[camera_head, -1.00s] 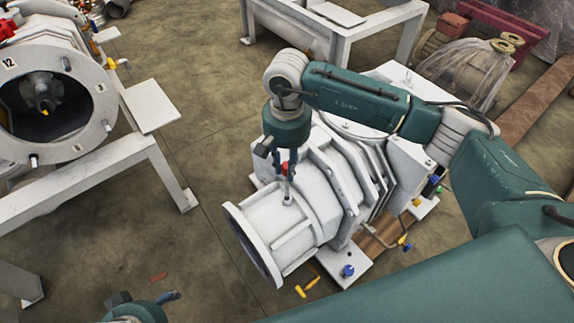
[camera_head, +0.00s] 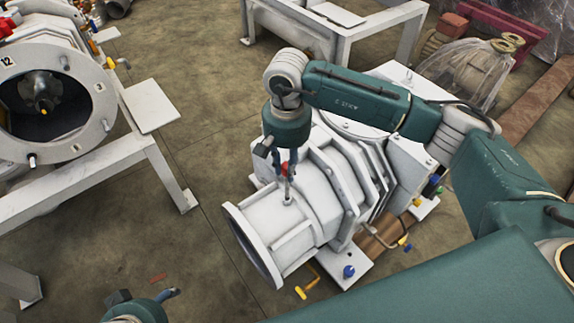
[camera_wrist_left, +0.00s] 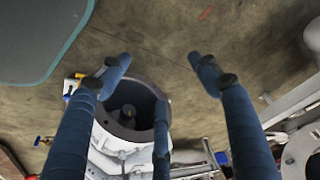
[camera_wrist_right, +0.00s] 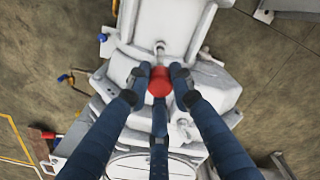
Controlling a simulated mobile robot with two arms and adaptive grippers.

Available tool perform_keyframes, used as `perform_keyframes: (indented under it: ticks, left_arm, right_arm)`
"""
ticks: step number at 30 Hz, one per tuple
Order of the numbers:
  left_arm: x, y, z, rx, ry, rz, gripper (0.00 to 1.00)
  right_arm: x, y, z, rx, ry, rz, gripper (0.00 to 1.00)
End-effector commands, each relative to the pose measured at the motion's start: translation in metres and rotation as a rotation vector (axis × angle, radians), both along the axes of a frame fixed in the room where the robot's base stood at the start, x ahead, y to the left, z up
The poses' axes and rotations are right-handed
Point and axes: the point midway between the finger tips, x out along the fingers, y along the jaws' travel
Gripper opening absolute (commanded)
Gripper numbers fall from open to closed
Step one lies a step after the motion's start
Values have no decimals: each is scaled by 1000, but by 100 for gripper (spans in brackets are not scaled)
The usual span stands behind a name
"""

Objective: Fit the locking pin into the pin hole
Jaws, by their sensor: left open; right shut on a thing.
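The locking pin has a red head that shows in the right wrist view (camera_wrist_right: 160,82) and a grey shaft. In the head view the pin (camera_head: 286,183) stands upright over the pin hole (camera_head: 288,202) on top of the white pump housing (camera_head: 270,215). Its lower end is at the hole; I cannot tell how deep it sits. My right gripper (camera_head: 284,166) is shut on the red head from above; its blue fingers also close around it in the right wrist view. My left gripper (camera_wrist_left: 160,75) is open and empty, its fingers spread; the head view shows only part of it at the bottom left.
A second white machine (camera_head: 60,105) with a round opening stands on a frame at the left. A yellow-handled tool (camera_head: 301,292) and a blue knob (camera_head: 348,271) are near the pump's base. The floor (camera_head: 130,235) between the machines is mostly clear.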

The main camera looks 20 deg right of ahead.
Motion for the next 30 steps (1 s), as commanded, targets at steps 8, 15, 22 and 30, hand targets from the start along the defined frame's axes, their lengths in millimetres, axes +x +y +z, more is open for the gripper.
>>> perform_keyframes:
  ticks: [8,15,22,30]
  left_arm:
    - [7,-2,1,-6,-26,-3,62]
    - [13,-4,2,-10,-49,-5,62]
    - [18,-5,3,-15,-69,-6,62]
    - [25,-7,4,-20,-95,-8,62]
  right_arm:
    - [0,0,-2,0,0,0,0]
    - [0,0,-4,0,0,0,0]
    - [0,0,-5,0,0,0,0]
    - [0,0,-7,0,-1,0,0]
